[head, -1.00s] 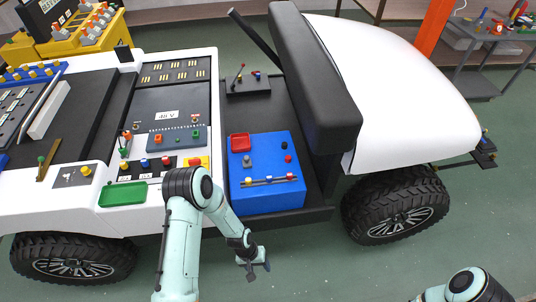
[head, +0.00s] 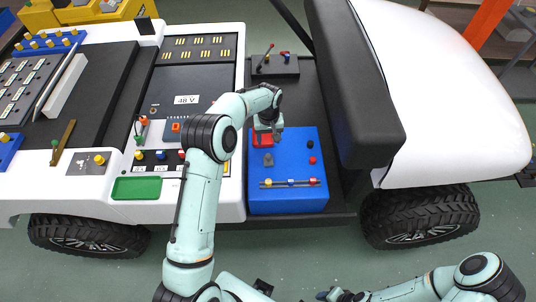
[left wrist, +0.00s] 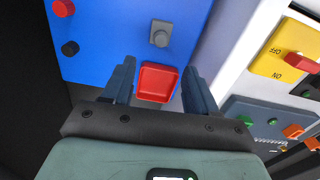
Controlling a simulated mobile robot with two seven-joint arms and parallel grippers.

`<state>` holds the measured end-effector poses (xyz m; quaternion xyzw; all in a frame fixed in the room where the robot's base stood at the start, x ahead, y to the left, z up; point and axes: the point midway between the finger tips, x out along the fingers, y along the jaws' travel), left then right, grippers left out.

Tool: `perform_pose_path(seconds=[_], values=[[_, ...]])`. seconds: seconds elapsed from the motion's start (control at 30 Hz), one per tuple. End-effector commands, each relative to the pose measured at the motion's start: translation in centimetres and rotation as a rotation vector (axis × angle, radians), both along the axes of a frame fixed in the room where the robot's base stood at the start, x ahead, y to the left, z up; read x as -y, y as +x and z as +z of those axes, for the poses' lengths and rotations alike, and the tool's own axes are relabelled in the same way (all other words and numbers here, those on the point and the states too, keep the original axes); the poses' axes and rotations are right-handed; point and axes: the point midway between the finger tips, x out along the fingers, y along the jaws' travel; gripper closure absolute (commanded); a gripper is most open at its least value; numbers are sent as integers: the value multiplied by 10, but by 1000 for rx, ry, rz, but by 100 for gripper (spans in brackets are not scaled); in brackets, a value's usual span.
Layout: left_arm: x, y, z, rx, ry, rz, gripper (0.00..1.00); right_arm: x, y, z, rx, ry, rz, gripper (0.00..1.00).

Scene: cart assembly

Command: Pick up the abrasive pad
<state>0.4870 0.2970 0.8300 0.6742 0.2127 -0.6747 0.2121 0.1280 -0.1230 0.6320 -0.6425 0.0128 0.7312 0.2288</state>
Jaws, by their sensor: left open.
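My left gripper (head: 268,133) is over the back left corner of the blue box (head: 288,200). In the left wrist view its two fingers (left wrist: 159,70) stand apart, on either side of a small red square tray (left wrist: 157,82). The tray partly shows below the gripper in the head view (head: 262,140). Nothing is held. A small grey block with a round knob (left wrist: 160,33) sits on the blue top beyond the tray; it also shows in the head view (head: 268,160). I cannot tell which piece is the abrasive pad. My right arm's end (head: 335,295) is at the bottom edge, too cut off to read.
A red knob (left wrist: 63,8) and a black knob (left wrist: 70,48) stand on the blue box. A rail with coloured pieces (head: 290,183) runs along its front. The control panel (head: 187,99) is to the left, and the black seat (head: 350,90) rises to the right.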

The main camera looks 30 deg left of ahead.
Motion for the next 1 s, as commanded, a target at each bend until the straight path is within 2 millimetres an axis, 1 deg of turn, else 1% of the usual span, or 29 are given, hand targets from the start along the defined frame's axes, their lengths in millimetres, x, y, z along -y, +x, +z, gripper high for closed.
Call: perform_pose_path(seconds=[0.03,0.1,0.2,0.3,0.57,0.8,0.9,1.0], values=[[0,-1,-11,-5,-1,0,42,0,-1,-1,-1,0,0,57],[0,-2,-26,-6,-2,-1,42,0,-1,-1,-1,0,-1,57],[1,-1,-45,-4,-3,-1,42,0,0,0,-1,0,0,57],[0,-1,-60,-3,-2,0,42,0,0,1,0,0,0,57],[0,-1,-80,-2,-3,0,42,0,2,3,2,0,0,57],[-1,0,-114,0,-3,0,42,0,8,10,9,0,0,57],[0,-1,-122,-1,-2,-1,42,0,8,11,9,0,0,57],[-1,-1,-124,0,-1,-1,42,0,8,11,9,0,0,57]])
